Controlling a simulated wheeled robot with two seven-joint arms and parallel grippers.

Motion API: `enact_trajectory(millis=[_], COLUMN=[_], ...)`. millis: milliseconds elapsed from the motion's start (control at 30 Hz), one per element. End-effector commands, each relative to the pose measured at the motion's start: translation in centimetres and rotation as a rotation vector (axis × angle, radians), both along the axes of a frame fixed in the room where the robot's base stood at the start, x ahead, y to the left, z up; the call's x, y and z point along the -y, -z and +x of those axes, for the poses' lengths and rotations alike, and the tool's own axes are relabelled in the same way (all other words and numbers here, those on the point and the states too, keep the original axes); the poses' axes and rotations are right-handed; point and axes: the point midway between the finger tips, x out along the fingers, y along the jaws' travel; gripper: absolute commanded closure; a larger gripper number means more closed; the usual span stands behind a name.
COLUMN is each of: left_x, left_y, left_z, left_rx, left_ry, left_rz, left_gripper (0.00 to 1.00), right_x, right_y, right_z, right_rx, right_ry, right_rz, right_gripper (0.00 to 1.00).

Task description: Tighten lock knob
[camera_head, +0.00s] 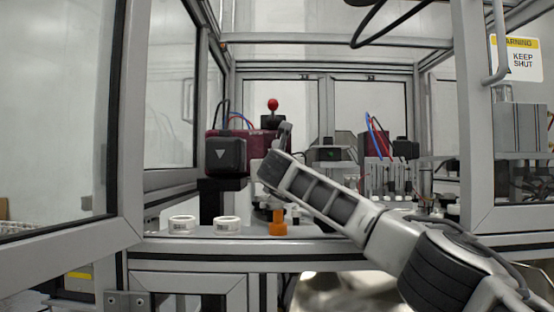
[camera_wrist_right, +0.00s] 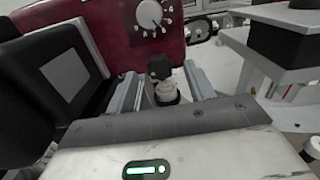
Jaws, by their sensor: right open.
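A small black knob (camera_wrist_right: 160,66) on a pale ribbed stem (camera_wrist_right: 166,91) shows in the right wrist view; it looks like the lock knob. My right gripper (camera_wrist_right: 162,84) is open, with one grey finger on each side of the knob and stem. Gaps show between the fingers and the stem, and how far the knob lies beyond the fingertips is hard to tell. In the head view my right arm reaches in from the right to the dark red machine (camera_head: 273,140), and its fingers are not clearly seen. My left gripper is not in view.
A red ball knob (camera_head: 272,104) tops the machine. Two white round caps (camera_head: 182,224) (camera_head: 227,225) and an orange part (camera_head: 278,222) sit at the cell's front ledge. A white dial (camera_wrist_right: 150,14) is on the red housing. The cell frame (camera_head: 130,120) surrounds the opening.

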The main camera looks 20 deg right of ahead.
Motion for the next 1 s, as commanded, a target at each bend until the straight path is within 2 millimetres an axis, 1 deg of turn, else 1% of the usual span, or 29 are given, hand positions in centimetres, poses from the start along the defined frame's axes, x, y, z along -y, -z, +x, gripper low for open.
enact_trajectory(millis=[33,200,567,600,667,700,733,1000], left_x=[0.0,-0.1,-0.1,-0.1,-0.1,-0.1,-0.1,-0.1], left_y=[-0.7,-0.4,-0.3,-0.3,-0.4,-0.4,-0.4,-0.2], left_z=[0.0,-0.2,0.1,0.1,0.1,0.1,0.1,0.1], left_rx=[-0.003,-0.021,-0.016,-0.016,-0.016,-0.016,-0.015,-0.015], left_ry=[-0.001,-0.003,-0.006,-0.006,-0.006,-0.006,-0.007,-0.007], left_rz=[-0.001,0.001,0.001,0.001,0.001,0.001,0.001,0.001], left_gripper=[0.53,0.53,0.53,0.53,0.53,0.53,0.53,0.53], right_x=[0.1,0.4,0.5,0.5,0.5,0.5,0.5,0.5], right_y=[-0.3,-0.1,0.1,0.1,0.1,0.1,0.1,0.1], right_z=[0.5,1.4,1.6,1.6,1.6,1.6,1.6,1.6], right_rx=[-0.002,-0.001,0.0,0.0,0.0,0.0,0.0,0.004], right_ry=[0.001,0.001,0.0,0.0,0.0,0.0,0.0,0.0], right_rz=[0.0,-0.001,-0.001,0.0,0.0,0.0,0.0,0.015], right_gripper=[0.47,0.47,0.47,0.58,0.74,0.85,0.91,0.91])
